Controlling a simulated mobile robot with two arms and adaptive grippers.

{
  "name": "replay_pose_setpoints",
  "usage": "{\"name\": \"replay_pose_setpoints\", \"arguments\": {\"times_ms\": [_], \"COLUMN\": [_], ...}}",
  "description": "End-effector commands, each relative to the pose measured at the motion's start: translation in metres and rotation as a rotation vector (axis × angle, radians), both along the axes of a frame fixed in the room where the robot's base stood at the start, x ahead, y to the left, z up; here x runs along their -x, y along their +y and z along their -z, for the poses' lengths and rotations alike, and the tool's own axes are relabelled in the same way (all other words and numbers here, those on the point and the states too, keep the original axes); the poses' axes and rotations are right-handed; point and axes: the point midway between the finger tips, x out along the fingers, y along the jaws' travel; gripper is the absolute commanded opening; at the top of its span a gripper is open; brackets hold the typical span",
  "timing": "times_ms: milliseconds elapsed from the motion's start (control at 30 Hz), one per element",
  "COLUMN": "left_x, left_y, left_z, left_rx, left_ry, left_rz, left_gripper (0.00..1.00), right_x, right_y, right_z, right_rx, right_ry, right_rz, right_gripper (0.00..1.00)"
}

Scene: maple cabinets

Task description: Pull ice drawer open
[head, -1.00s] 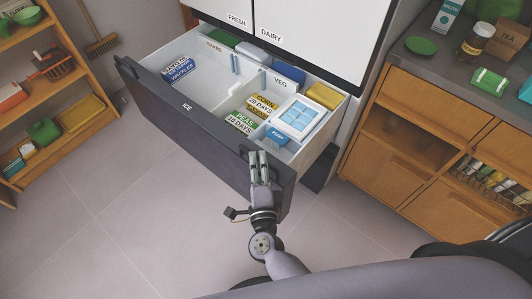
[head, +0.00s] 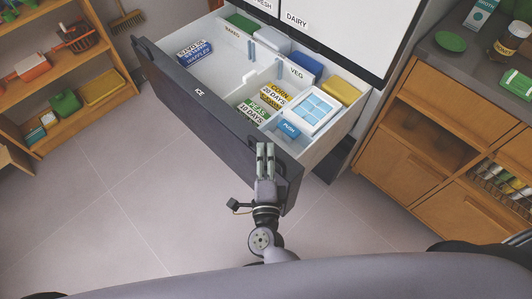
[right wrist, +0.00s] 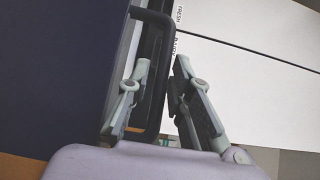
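The ice drawer (head: 199,94) is the dark-fronted bottom drawer of the white fridge, marked ICE, and it stands well out from the fridge with its bins showing. Its dark handle (head: 284,167) is on the front near the right end. The handle also shows as a black bar in the right wrist view (right wrist: 156,20). My right gripper (head: 265,150) is at the handle, with the bar between its two fingers (right wrist: 162,68). My left gripper is in neither view.
The drawer holds labelled packs such as peas (head: 256,112), and a white ice tray (head: 312,108). A wooden shelf (head: 75,125) stands at left and a wooden cabinet (head: 412,165) at right. The tiled floor (head: 130,215) in front of the drawer is clear.

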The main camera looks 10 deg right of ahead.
Motion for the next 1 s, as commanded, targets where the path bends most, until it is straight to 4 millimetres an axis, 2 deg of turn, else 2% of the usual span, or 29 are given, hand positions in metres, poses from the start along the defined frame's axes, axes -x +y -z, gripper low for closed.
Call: {"name": "replay_pose_setpoints", "arguments": {"times_ms": [133,400,533,667,1000], "left_x": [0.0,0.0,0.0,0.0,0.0], "left_y": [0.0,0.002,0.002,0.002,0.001], "left_z": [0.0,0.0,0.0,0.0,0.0], "left_rx": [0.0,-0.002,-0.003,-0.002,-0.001], "left_ry": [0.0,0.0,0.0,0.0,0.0], "left_rz": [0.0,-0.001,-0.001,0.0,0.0], "left_gripper": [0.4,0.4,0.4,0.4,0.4], "right_x": [-0.001,-0.001,0.007,0.029,0.098], "right_y": [0.0,-0.001,0.0,0.003,0.012], "right_z": [-0.001,-0.002,-0.001,-0.001,-0.001], "right_rx": [-0.001,-0.001,-0.002,-0.001,-0.001], "right_ry": [-0.002,-0.004,-0.003,0.0,-0.001], "right_rz": [0.001,0.002,0.002,0.001,0.0], "right_gripper": [0.32,0.32,0.32,0.32,0.32]}}
